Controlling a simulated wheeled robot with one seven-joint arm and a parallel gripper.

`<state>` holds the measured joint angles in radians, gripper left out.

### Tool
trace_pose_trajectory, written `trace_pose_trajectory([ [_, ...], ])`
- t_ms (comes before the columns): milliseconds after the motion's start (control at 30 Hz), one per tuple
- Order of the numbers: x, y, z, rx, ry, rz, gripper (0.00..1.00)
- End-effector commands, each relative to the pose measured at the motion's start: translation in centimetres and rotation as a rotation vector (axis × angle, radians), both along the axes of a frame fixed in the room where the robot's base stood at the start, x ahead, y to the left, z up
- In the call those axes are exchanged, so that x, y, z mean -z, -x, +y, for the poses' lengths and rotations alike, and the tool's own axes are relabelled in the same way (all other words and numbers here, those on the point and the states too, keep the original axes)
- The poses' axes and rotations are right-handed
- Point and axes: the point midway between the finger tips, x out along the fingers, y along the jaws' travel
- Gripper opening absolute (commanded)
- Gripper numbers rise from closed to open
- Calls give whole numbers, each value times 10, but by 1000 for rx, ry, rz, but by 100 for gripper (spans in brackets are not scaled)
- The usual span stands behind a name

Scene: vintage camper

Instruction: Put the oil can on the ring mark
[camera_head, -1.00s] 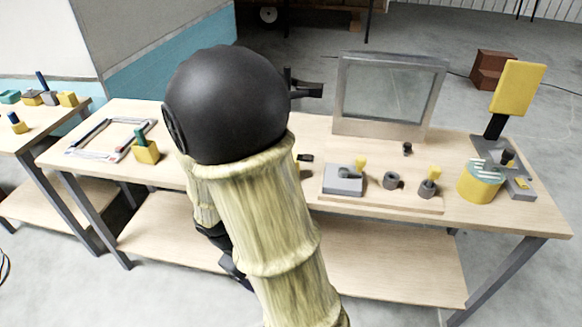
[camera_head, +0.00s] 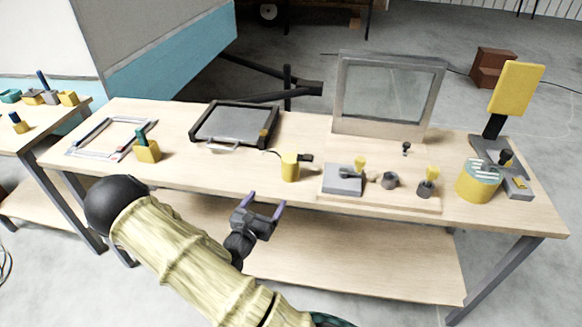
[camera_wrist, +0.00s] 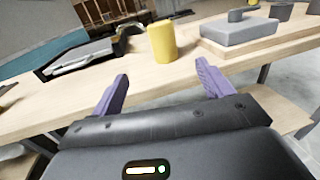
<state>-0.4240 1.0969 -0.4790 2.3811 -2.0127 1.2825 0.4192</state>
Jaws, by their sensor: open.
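A yellow cylinder (camera_head: 290,168), which looks like the oil can, stands upright on the workbench (camera_head: 215,172), left of the wooden board. A thin dark spout-like line reaches left from its top, and a black part shows at its right. In the wrist view the yellow can (camera_wrist: 162,42) stands ahead, between the directions of the two fingers. My gripper (camera_head: 264,205) is open and empty, in front of the bench's front edge and short of the can. Its purple fingers (camera_wrist: 163,72) are apart in the wrist view. I cannot make out a ring mark on the bench.
A black-framed tray (camera_head: 236,124) lies left of the can. A wooden board (camera_head: 375,201) with a grey block and small fittings lies right, before a framed screen (camera_head: 390,95). A striped-top yellow drum (camera_head: 478,183) stands far right. A yellow holder (camera_head: 147,151) stands left.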

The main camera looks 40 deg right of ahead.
Motion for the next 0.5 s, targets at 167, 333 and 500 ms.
trace_pose_trajectory([
  [167,0,0,0,-1,0,0,79],
  [333,0,-2,-3,2,0,-1,79],
  [500,-2,-11,-23,6,1,-3,79],
])
